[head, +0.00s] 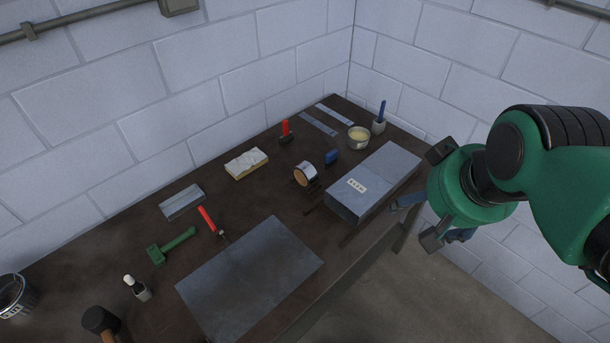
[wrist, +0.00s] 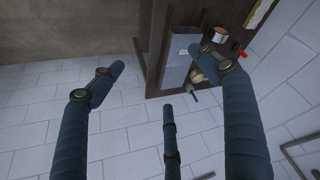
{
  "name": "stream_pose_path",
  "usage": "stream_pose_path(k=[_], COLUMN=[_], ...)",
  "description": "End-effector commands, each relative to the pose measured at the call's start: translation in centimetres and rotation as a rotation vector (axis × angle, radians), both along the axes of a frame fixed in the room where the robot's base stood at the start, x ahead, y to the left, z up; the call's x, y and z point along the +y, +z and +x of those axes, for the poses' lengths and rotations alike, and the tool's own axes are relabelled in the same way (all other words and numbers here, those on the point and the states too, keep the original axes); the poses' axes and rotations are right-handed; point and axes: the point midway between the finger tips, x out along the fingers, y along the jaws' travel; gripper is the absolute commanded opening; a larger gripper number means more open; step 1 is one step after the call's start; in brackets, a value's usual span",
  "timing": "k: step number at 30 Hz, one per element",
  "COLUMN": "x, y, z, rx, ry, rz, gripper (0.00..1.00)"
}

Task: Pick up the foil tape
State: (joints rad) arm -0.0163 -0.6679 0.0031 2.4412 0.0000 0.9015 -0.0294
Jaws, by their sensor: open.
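The foil tape (head: 306,176) is a silver roll with a tan side face. It stands on edge on the dark workbench, near the middle in the head view. In the wrist view, a roll that looks like it (wrist: 220,34) shows at the top right, near the right finger. My gripper (head: 428,222) is off the bench's right side, past the sheet-metal duct and well apart from the tape. In the wrist view its blue fingers (wrist: 200,60) are spread wide with nothing between them.
A rectangular metal duct (head: 376,182) lies between my gripper and the tape. A small blue object (head: 332,157), a bowl (head: 358,138) and a cup with a blue-handled brush (head: 379,124) are behind. A flat metal sheet (head: 250,278) and several hand tools are left.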

Motion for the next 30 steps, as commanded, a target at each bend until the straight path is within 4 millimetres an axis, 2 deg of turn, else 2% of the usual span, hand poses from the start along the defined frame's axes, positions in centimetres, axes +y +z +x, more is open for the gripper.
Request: stream_pose_path(k=[7,14,21,30], x=[1.1,2.3,3.8,6.2], y=[1.5,2.1,1.9,0.4], z=[5.0,9.9,15.2,21.8], rx=[0.047,0.09,0.134,0.189], ry=[0.068,0.133,0.203,0.29], rz=[-0.021,-0.041,-0.061,-0.084], gripper=[0.76,0.76,0.76,0.76])
